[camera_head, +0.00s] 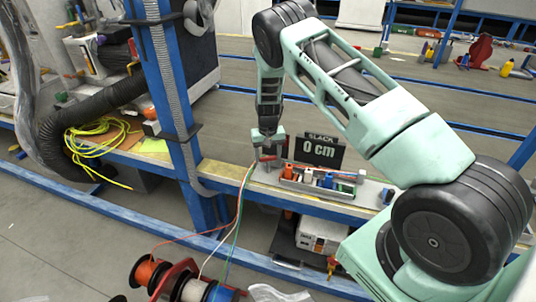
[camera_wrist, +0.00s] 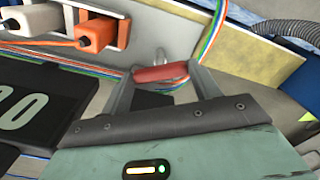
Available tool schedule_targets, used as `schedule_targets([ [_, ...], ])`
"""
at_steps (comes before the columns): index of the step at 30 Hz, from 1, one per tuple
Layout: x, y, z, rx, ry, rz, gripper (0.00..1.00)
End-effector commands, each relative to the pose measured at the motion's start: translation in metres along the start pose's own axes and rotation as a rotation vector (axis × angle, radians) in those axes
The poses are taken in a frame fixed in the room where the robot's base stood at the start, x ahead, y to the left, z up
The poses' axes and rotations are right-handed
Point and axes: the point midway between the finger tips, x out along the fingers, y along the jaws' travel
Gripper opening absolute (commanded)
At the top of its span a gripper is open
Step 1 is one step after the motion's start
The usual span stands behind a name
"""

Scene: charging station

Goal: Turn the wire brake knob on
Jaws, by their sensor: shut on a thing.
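The wire brake knob appears to be the red rounded piece (camera_wrist: 160,73) in the wrist view, with coloured wires running just behind and under it. My gripper (camera_wrist: 163,80) has one finger at each end of this red piece and is shut on it. In the head view my gripper (camera_head: 267,150) points down at the left end of the bench fixture (camera_head: 262,177), and it hides the knob there. A black display (camera_head: 318,150) beside it reads "SLACK 0 cm".
Orange and white connectors (camera_wrist: 97,33) sit in a rack close to my gripper. Red, white and green wires (camera_head: 238,215) run down from the fixture to spools (camera_head: 190,289). A blue post (camera_head: 170,90) stands left of my arm. Yellow cable (camera_head: 92,140) lies on the bench.

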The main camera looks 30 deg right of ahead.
Motion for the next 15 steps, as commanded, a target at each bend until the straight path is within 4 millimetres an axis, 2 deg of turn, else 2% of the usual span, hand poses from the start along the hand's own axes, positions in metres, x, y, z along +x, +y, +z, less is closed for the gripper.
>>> schedule_targets([
  [15, -0.0010, -0.0004, -0.0005, 0.407, 0.001, -0.001, 0.39],
])
